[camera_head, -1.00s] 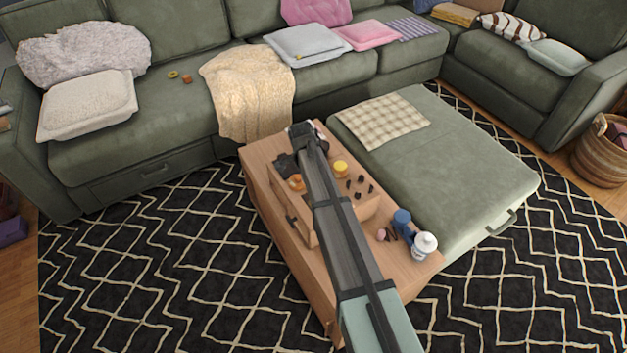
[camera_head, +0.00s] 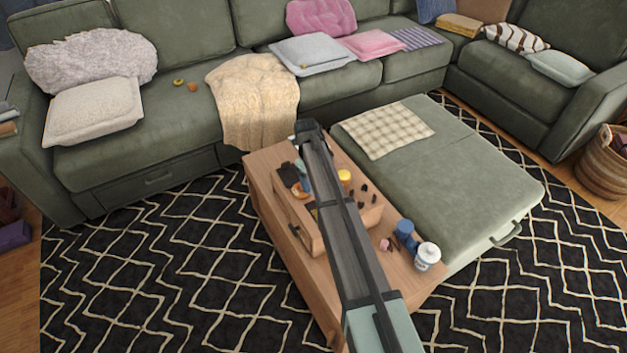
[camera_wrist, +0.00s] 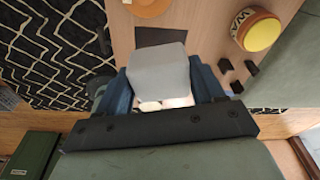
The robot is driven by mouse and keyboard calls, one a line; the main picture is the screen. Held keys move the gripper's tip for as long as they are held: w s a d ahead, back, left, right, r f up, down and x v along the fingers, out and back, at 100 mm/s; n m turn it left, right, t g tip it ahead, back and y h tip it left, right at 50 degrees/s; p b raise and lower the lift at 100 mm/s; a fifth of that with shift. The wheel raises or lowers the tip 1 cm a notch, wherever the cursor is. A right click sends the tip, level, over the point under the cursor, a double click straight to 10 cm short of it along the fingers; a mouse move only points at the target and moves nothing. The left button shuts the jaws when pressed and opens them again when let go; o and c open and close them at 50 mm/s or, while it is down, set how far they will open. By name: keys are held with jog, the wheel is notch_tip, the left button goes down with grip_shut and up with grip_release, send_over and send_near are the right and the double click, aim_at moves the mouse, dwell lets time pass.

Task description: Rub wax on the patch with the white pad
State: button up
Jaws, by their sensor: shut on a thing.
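My gripper (camera_wrist: 160,85) is shut on the white pad (camera_wrist: 158,65), which looks pale grey in the wrist view between the blue fingers. A dark flat patch (camera_wrist: 160,36) lies on the wooden top just beyond the pad's edge and is partly hidden by it. I cannot tell whether the pad touches the surface. The yellow wax tin (camera_wrist: 258,30) stands to the right of the pad; it also shows in the head view (camera_head: 344,176). In the head view my arm hides most of the gripper and pad; a bit of blue (camera_head: 304,172) shows beside it.
The sofa stands behind.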

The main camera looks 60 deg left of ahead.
jog(key=m, duration=0.3)
jog(key=shift+f, duration=0.1)
